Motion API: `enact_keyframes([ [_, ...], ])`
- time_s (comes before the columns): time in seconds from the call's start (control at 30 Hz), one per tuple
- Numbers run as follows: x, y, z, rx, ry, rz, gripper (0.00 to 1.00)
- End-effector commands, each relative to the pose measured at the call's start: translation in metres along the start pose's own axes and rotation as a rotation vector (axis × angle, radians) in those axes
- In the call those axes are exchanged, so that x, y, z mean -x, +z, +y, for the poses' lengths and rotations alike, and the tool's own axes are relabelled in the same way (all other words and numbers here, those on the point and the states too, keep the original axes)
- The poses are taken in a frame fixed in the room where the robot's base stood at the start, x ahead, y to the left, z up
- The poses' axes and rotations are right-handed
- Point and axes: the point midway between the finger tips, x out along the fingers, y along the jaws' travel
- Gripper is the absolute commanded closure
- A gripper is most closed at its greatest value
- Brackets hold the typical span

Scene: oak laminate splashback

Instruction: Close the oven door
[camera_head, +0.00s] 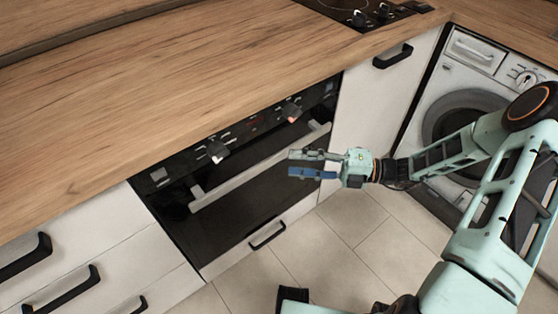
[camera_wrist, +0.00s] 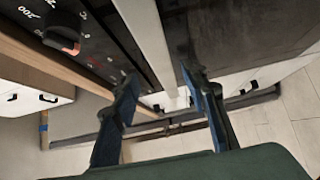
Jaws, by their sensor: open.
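The oven door (camera_head: 262,196) is a dark panel under the wooden worktop, with a pale bar handle (camera_head: 250,177) across its upper part. It looks upright and flush or nearly so with the oven front; I cannot tell whether a small gap remains. My gripper (camera_head: 300,164) is open and empty, in front of the door near the handle's right end. In the wrist view, the handle (camera_wrist: 148,38) runs into the space between my open fingers (camera_wrist: 160,80). The dark door (camera_wrist: 225,35) lies right of it. I cannot tell whether a finger touches either.
White drawers (camera_head: 75,265) stand at left, and a white cupboard (camera_head: 375,115) and a washing machine (camera_head: 460,110) at right. The tiled floor (camera_head: 330,245) in front of the oven looks clear.

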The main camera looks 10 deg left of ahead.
Motion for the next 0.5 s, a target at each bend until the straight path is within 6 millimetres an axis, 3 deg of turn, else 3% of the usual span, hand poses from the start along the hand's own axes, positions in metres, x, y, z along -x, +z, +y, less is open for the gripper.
enact_keyframes([
  [0.2, 0.029, 0.0, 0.0, -0.001, -0.001, 0.0, 0.59],
  [0.5, 0.034, 0.0, 0.0, -0.001, 0.001, 0.0, 0.59],
])
